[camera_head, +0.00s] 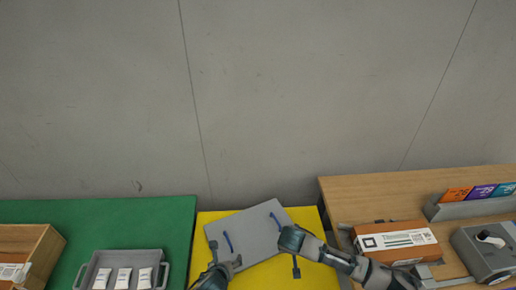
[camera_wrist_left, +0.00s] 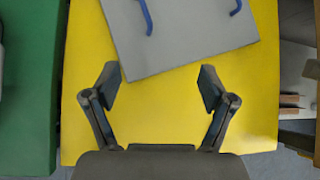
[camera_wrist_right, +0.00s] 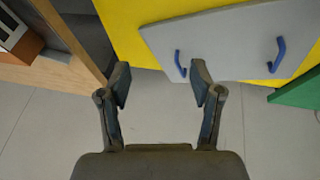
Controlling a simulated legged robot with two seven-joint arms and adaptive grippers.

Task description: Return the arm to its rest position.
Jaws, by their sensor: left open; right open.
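My left gripper (camera_head: 232,265) is at the front of the yellow table, by the lower left part of a grey board. In the left wrist view its fingers (camera_wrist_left: 159,85) are wide apart and empty, over yellow surface just short of the board's edge. My right arm comes in from the right, its wrist over the board's right side. In the right wrist view the right gripper (camera_wrist_right: 157,85) is open and empty, with grey floor between its fingers. The right fingertips are hard to make out in the head view.
The grey board (camera_head: 246,229) with two blue handles lies askew on the yellow table (camera_head: 307,219). A green table (camera_head: 120,212) at left holds a grey tray (camera_head: 91,270) of white packets. A wooden table (camera_head: 380,195) at right holds a brown-and-white box (camera_head: 398,240) and a grey device (camera_head: 485,250).

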